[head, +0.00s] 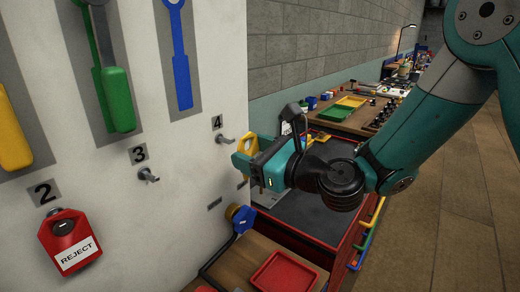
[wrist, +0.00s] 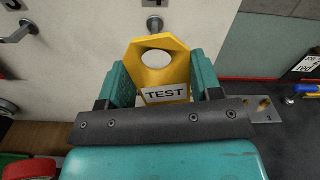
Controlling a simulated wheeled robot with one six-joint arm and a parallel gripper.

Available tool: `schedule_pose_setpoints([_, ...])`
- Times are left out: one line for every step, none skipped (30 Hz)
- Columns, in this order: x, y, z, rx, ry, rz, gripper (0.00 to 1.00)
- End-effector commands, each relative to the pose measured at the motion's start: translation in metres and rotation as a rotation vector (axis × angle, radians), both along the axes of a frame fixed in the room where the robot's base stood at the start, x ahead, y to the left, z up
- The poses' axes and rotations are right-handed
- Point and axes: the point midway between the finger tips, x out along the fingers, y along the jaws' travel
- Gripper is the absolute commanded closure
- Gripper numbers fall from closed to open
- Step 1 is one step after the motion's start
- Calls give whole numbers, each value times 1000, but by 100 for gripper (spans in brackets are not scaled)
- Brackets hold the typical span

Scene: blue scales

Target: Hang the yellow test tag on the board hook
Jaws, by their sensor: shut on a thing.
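The yellow test tag (wrist: 165,68) has a round hole near its top and a white TEST label. My gripper (wrist: 158,90) is shut on the tag's lower part, with the hole clear above the jaws. In the head view the tag (head: 243,145) shows at the tip of my gripper (head: 250,158), close to the white board (head: 185,160). The hook under number 4 (head: 225,139) is bare and lies just left of the tag in the head view. In the wrist view a hook (wrist: 154,24) stands behind the tag, just above its top edge. The tag is apart from the hook.
A bare hook under number 3 (head: 149,175) is further left. A red REJECT tag (head: 70,240) hangs under number 2. A blue and yellow valve-like part (head: 241,217) and a red tray (head: 285,273) are below my gripper. Tools hang above on the board.

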Motion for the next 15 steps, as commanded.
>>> schedule_pose_setpoints([2, 3, 2, 1, -1, 1, 64])
schedule_pose_setpoints([3, 4, 2, 1, -1, 1, 64])
schedule_pose_setpoints([5, 6, 1, 0, 1, 2, 64])
schedule_pose_setpoints([6, 8, 1, 0, 1, 2, 64])
schedule_pose_setpoints([7, 9, 1, 1, 0, 2, 64])
schedule_pose_setpoints([9, 11, 1, 1, -1, 1, 64])
schedule_pose_setpoints([10, 13, 1, 0, 0, 1, 64])
schedule_pose_setpoints([12, 14, 0, 0, 0, 1, 64])
schedule_pose_setpoints([13, 16, 0, 1, 0, 0, 64])
schedule_pose_setpoints([14, 17, 0, 1, 0, 1, 64])
schedule_pose_setpoints([15, 19, 0, 1, 0, 1, 64])
schedule_pose_setpoints([17, 21, 0, 0, 0, 2, 64])
schedule_pose_setpoints([18, 22, 0, 0, 0, 2, 64])
schedule_pose_setpoints([20, 24, 0, 0, 0, 2, 64])
schedule_pose_setpoints([21, 26, -1, 0, 1, 2, 64])
